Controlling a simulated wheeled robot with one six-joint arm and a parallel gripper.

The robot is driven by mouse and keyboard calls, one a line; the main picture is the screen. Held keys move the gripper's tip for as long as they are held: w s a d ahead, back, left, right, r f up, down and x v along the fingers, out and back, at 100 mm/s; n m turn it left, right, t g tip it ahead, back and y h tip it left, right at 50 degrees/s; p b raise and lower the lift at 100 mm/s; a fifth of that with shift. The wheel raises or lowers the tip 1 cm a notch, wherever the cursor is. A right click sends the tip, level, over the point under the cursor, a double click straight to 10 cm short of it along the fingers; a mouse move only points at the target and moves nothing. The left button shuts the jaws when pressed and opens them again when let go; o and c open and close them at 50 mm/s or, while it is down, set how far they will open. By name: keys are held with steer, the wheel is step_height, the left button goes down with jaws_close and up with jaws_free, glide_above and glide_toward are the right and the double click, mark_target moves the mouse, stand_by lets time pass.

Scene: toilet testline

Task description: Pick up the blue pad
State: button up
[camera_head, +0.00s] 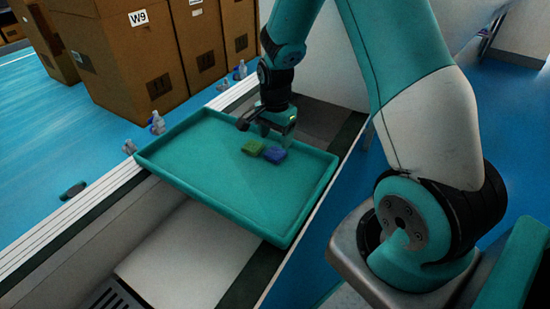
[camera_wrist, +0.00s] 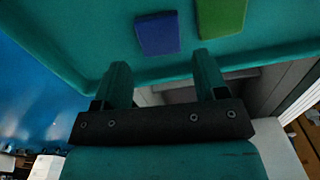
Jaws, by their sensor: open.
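The blue pad (camera_head: 275,154) lies flat in the teal tray (camera_head: 195,155), right beside the green pad (camera_head: 253,147). My gripper (camera_head: 267,131) hangs over the far part of the tray, just behind the two pads. In the wrist view my gripper (camera_wrist: 161,59) is open, with nothing between its two fingers. The blue pad (camera_wrist: 157,33) shows beyond the fingertips, roughly centred on the gap between them. The green pad (camera_wrist: 221,15) shows to its right, partly cut off by the picture edge.
The tray has a raised rim and rests on a conveyor line with a pale side rail (camera_head: 92,192). Cardboard boxes (camera_head: 118,55) stand behind on the blue floor. The rest of the tray is bare.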

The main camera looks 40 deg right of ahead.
mark_target(275, 153)
step_height(275, 153, down, 5)
steer(key=shift+f+b, duration=0.2)
steer(key=shift+b, duration=0.8)
steer(key=c, duration=0.7)
